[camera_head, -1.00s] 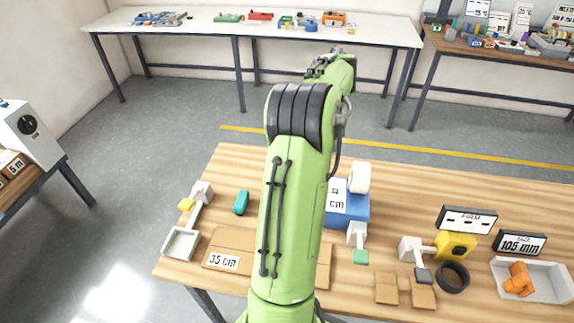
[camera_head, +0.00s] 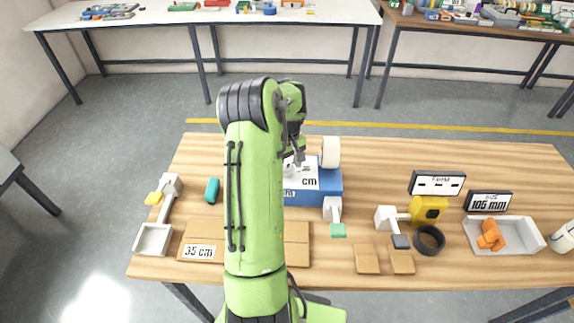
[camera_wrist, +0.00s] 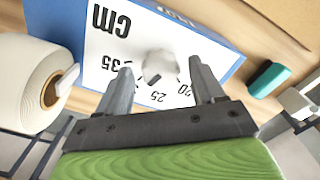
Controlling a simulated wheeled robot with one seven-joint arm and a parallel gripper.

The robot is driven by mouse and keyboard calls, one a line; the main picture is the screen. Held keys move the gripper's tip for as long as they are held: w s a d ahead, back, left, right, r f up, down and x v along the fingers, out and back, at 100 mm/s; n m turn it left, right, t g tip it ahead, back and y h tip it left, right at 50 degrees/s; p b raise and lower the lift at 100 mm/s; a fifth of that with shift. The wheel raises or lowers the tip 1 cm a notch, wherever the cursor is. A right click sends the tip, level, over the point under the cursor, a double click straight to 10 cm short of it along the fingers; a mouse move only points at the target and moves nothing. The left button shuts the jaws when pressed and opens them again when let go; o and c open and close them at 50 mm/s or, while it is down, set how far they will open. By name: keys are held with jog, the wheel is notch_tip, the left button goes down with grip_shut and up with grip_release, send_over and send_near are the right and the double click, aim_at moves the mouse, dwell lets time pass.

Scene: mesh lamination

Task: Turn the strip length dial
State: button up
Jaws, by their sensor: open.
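The strip length dial is a round white knob (camera_wrist: 158,67) with a dark pointer mark, on a white scale face in the wrist view. The numbers 20, 25 and 35 show around it, and "cm" is printed nearby. The dial's blue box (camera_head: 328,183) stands on the wooden table in the head view, partly behind my arm. My gripper (camera_wrist: 157,82) is open, its two fingers on either side of the knob in the picture. I cannot tell whether they touch it. In the head view the wrist is over the blue box and the fingertips are hard to make out.
A white roll (camera_head: 330,152) is at the box's back; it also shows in the wrist view (camera_wrist: 40,85). A teal block (camera_head: 212,190), cardboard pieces (camera_head: 297,243), a yellow device (camera_head: 428,210), a black ring (camera_head: 429,240) and a grey tray (camera_head: 515,240) lie on the table.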

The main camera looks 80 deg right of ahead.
jog(key=c, duration=1.1)
jog(key=shift+o, duration=0.2)
jog(key=shift+r+m, duration=0.1)
jog(key=shift+m, duration=0.2)
jog(key=m, duration=0.3)
jog(key=shift+p, duration=0.4)
jog(key=shift+m, duration=2.2)
jog(key=o, duration=1.1)
jog(key=shift+c, duration=0.2)
